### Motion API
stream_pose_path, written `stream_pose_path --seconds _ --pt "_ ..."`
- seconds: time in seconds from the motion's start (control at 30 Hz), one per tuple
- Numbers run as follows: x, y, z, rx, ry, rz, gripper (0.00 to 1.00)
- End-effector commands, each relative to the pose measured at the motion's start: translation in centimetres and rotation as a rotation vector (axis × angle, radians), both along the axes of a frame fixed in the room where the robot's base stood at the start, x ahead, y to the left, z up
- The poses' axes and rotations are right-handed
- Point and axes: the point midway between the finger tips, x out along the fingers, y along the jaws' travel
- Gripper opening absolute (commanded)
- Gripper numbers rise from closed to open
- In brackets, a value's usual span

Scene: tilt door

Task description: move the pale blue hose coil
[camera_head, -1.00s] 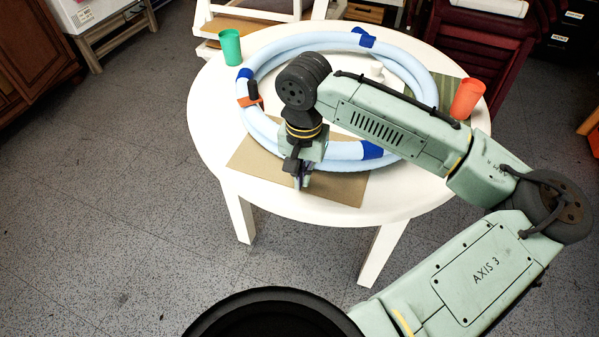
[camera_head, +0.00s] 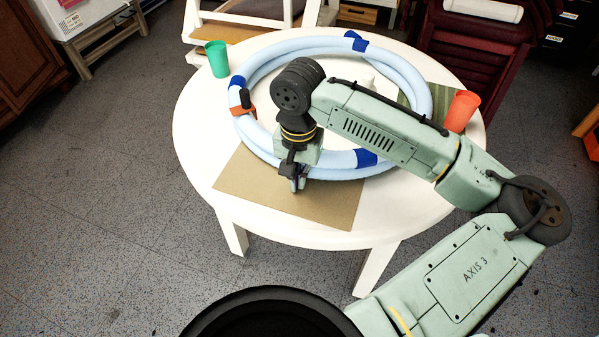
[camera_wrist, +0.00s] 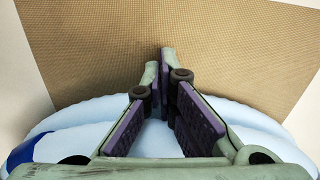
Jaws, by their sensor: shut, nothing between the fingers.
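The pale blue hose coil (camera_head: 408,76) lies as a large ring on the round white table (camera_head: 196,130), with dark blue bands around it. An orange clamp with a dark handle (camera_head: 243,111) sits on its left side. My gripper (camera_head: 297,187) points down at the coil's near side, with its fingertips over the brown mat (camera_head: 325,203). In the wrist view, the shut, empty fingers (camera_wrist: 166,52) show against the mat, and the coil (camera_wrist: 75,142) passes behind them. I cannot tell whether they touch it. My arm hides part of the coil's right and near sides.
A green cup (camera_head: 217,59) stands at the table's left back and an orange cup (camera_head: 462,111) at its right. A green striped mat (camera_head: 415,97) lies partly under the coil's right side. Dark red stacked chairs (camera_head: 462,55) stand behind. The table's near edge is clear.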

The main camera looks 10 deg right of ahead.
Motion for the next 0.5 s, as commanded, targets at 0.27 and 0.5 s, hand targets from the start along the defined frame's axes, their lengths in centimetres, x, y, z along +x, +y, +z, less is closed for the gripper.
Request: stream_pose_path --seconds 0.27,0.5 --pt "7.0 -4.1 0.4 0.003 -0.004 -0.009 0.0" --pt "12.3 -7.3 0.3 0.002 -0.004 -0.008 0.0"
